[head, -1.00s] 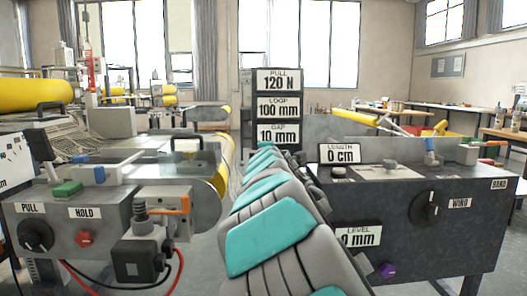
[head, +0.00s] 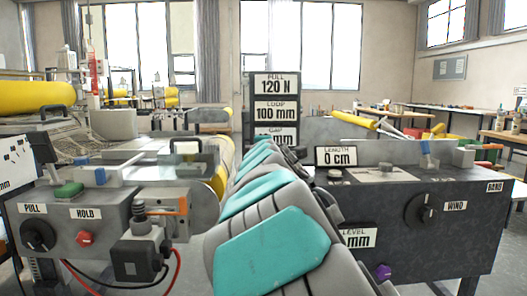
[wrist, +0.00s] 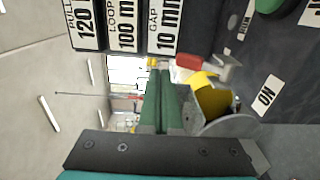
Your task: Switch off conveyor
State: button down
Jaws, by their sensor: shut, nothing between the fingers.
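No switch labelled for the conveyor can be read in the head view. In the wrist view, which is turned sideways, a dark panel bears an ON label (wrist: 266,97). Beside it are a yellow part (wrist: 212,103) and a red-handled lever (wrist: 196,62). A green knob (wrist: 310,12) shows at the panel's corner. My gripper (wrist: 160,75) shows as two green fingers, shut together and empty, pointing away from the camera. The yellow part is to their right in that picture; contact cannot be judged. In the head view my arm hides my gripper.
A left console has a PULL knob (head: 38,235) and red HOLD button (head: 85,239). A right console has a WIND knob (head: 421,210) and a BAND label (head: 495,187). The display stack (head: 276,85) stands behind my arm. Yellow rolls (head: 35,97) are at left.

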jog(key=s+r, duration=0.3)
jog(key=s, duration=0.3)
jog(key=shift+s+r, duration=0.3)
jog(key=shift+r, duration=0.1)
